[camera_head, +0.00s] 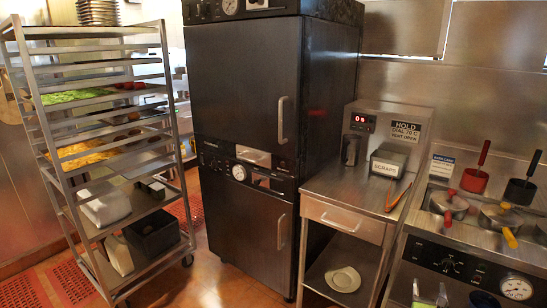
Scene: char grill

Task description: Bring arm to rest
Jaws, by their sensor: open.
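Nothing in view is held. A tall black two-door cabinet (245,75) stands in the middle with both doors shut. Right of it is a steel stand (330,190) with a red-lit display and a sign reading HOLD. A box labelled SCRAPS (388,161) and orange-handled tongs (398,197) are on its top.
A wheeled steel rack (182,140) with food trays stands at left. A pale dish (343,279) lies on the stand's lower shelf. A steel unit with lidded pots (475,180) and a dial (515,288) is at right. Red mats (72,283) lie on the floor.

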